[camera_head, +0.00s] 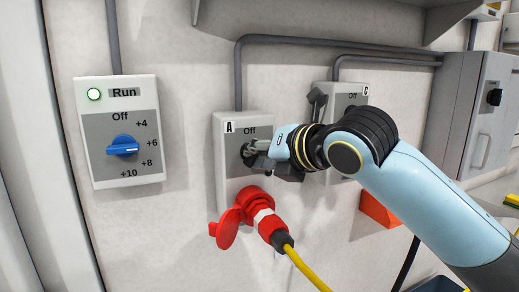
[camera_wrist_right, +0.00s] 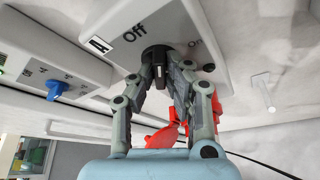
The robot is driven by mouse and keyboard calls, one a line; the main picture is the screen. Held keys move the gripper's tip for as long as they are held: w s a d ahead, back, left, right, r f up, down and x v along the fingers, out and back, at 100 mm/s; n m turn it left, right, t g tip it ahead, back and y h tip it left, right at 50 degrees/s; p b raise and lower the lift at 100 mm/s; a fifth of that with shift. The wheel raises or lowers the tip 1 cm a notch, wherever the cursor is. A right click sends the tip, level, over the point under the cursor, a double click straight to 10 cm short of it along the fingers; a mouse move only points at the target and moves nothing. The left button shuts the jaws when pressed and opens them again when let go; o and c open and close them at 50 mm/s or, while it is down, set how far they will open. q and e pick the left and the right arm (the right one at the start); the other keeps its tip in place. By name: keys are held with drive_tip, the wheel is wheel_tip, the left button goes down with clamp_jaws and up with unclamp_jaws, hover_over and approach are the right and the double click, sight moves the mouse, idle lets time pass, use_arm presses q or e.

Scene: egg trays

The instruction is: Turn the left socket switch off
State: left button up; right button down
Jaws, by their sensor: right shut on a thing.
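The left socket box (camera_head: 230,165), labelled A, is a grey panel on the wall with "Off" printed above its black switch (camera_head: 246,154). My right gripper (camera_head: 254,149) reaches in from the right and is shut on this switch, hiding much of it. In the right wrist view the fingers (camera_wrist_right: 162,74) close around the dark switch (camera_wrist_right: 157,52), below the "Off" print. A red plug (camera_head: 262,213) with a yellow cable sits in the socket's lower part, its red lid hanging open. My left gripper is not in view.
A second socket box (camera_head: 322,100), labelled C, stands to the right, partly hidden by my right arm. A control box (camera_head: 118,183) with a blue knob (camera_head: 122,146) and a lit green lamp is at left. A grey cabinet (camera_head: 457,105) is at far right.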

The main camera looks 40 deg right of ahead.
drive_tip(key=n+p, duration=0.1)
drive_tip(key=n+h+p, duration=0.1)
drive_tip(key=p, duration=0.1)
drive_tip(key=shift+a+r+g, duration=0.15)
drive_tip(key=shift+r+g, duration=0.1)
drive_tip(key=shift+g, duration=0.15)
drive_tip(key=shift+f+n+h+p, duration=0.15)
drive_tip(key=shift+n+h+p, duration=0.85)
drive_tip(key=shift+n+p, duration=0.5)
drive_tip(key=c, duration=1.4)
unclamp_jaws()
drive_tip(key=shift+o, duration=0.2)
drive_tip(key=v, duration=0.7)
